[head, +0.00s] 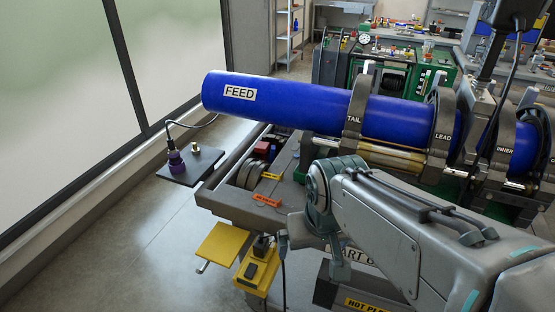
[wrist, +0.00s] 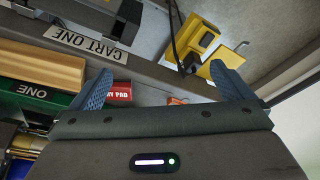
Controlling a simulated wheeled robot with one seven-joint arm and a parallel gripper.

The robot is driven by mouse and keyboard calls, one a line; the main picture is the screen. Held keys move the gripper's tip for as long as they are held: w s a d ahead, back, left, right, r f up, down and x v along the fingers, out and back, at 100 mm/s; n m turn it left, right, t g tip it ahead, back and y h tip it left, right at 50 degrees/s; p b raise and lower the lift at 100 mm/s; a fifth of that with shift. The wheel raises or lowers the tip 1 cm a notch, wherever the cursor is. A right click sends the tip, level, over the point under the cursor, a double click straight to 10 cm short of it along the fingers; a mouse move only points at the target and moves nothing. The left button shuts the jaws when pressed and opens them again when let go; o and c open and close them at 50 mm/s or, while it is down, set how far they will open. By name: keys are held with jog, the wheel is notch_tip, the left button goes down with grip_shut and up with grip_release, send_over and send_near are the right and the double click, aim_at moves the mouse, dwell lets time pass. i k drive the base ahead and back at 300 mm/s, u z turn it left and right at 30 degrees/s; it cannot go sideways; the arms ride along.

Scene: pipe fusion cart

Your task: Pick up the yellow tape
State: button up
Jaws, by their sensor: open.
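I cannot pick out the yellow tape for certain. A small flat yellow piece (head: 271,176) lies on the cart's lower shelf in the head view, behind an orange piece (head: 266,200); it is too small to identify. My gripper (wrist: 165,86) is open in the wrist view, its two blue ribbed fingers wide apart with nothing between them. Past the fingers are a red box (wrist: 118,92) marked with "PAD" and a bit of an orange thing (wrist: 176,100). In the head view I cannot make out the gripper; my arm covers part of the cart.
A long blue pipe (head: 300,103) marked FEED lies through grey clamps above the cart (head: 240,209). A yellow bracket (head: 256,277) and a yellow plate (head: 222,243) stick out at the cart's front. A dark side plate (head: 190,168) juts out left. The floor at left is clear.

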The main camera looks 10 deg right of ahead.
aim_at(265, 175)
jog(key=u, duration=0.5)
jog(key=k, duration=0.65)
jog(key=u, duration=0.95)
jog(key=k, duration=0.65)
jog(key=u, duration=0.55)
jog(key=i, duration=1.35)
jog(key=z, duration=0.95)
jog(key=i, duration=0.95)
jog(key=z, duration=1.4)
jog(key=i, duration=0.35)
jog(key=z, duration=0.25)
